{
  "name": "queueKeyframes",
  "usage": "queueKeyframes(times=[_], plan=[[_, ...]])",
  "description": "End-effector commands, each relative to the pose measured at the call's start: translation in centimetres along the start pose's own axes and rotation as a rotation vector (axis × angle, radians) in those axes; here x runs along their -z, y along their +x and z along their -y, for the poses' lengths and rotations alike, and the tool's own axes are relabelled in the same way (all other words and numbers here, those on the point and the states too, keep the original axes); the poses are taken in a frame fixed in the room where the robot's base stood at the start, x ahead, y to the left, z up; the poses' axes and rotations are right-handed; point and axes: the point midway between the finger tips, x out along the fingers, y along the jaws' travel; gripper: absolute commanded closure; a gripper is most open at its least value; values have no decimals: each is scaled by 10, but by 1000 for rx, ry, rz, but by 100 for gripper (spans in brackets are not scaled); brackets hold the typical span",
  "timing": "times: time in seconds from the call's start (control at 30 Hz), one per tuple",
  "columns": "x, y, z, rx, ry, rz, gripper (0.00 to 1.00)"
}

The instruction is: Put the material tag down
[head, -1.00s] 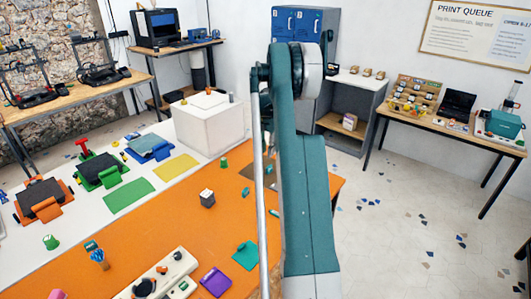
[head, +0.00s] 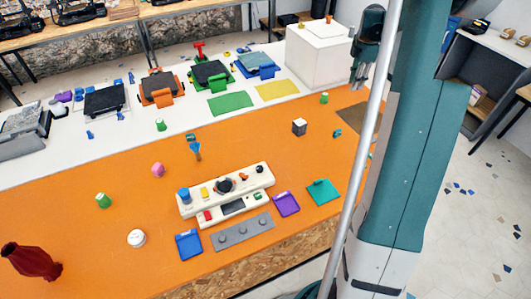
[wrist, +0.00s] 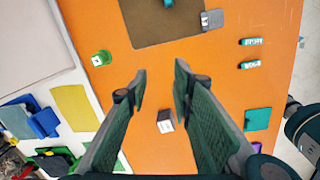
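Two small teal tags with pale lettering, an upper one (wrist: 250,41) and a lower one (wrist: 250,64), lie apart on the orange table at right in the wrist view. I cannot tell which is the material tag. A small teal piece (head: 337,133) lies near the dark cube in the head view; its lettering is too small to read. My gripper (wrist: 160,82) is open in the wrist view, with orange table between its fingers and nothing held. It also shows in the head view (head: 360,82), above the table beside the white box.
A brown mat (wrist: 150,30), dark-and-white cube (wrist: 165,122) and green spool (wrist: 101,58) are near my gripper. A white box (head: 318,60) stands behind. A control panel (head: 225,192), purple tray (head: 286,204) and teal tray (head: 322,192) stand nearer. Bare orange tabletop (head: 255,145) lies left of the cube.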

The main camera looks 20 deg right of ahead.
Motion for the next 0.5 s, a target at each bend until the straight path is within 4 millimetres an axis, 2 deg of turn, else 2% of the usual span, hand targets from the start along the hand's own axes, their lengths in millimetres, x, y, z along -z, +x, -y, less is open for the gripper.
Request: queueKeyframes(times=[0.03,0.5], plan=[[15,-11,2,-9,17,3,76],[131,-91,32,-96,235,8,76]])
